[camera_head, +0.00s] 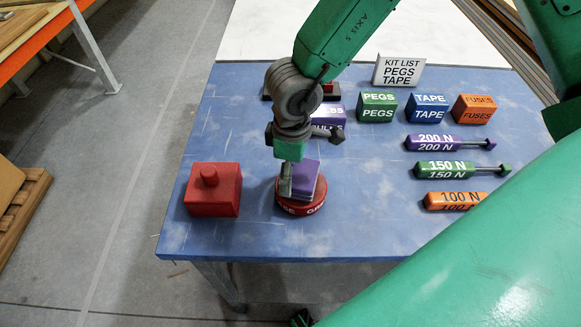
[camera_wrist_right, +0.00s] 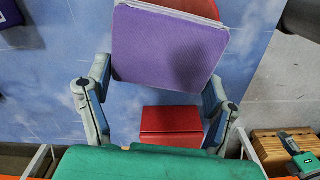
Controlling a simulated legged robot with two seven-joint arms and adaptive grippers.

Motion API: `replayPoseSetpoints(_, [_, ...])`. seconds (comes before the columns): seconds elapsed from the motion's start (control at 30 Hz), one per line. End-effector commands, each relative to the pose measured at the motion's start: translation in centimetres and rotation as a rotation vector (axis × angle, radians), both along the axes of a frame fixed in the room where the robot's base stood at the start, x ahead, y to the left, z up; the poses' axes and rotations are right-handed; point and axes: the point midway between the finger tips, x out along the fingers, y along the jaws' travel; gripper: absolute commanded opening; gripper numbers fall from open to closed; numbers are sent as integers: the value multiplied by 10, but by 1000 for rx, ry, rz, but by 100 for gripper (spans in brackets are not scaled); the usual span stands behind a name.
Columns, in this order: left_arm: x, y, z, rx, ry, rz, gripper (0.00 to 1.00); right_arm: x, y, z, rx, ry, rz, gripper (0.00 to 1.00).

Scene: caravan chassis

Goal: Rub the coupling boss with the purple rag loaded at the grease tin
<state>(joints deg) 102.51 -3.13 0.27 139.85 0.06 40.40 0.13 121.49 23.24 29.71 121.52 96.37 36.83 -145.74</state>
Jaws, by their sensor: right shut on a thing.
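My right gripper (camera_head: 297,180) points down over the round red grease tin (camera_head: 300,205) and is shut on the purple rag (camera_head: 308,178), a folded pad with pale edges. The rag is at the tin's top and appears to touch it; the exact contact is hidden. In the right wrist view the rag (camera_wrist_right: 168,50) fills the space between the fingers, with part of the red tin (camera_wrist_right: 200,8) behind it. The coupling boss (camera_head: 212,192), a red block with a knob on top, stands left of the tin. My left gripper is not in view.
The blue table (camera_head: 250,110) holds labelled blocks for pegs (camera_head: 377,105), tape (camera_head: 428,108) and fuses (camera_head: 474,109). Tools marked 200 N (camera_head: 434,143), 150 N (camera_head: 447,169) and 100 N (camera_head: 453,200) lie right. A kit list sign (camera_head: 398,71) stands behind. The front middle is clear.

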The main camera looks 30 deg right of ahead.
Motion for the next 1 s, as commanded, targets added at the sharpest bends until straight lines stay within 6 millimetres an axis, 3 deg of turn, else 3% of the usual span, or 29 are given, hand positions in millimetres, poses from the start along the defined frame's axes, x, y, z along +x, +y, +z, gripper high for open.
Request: replayPoseSetpoints(1.0, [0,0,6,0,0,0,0,0,0,0,0,0,1,53])
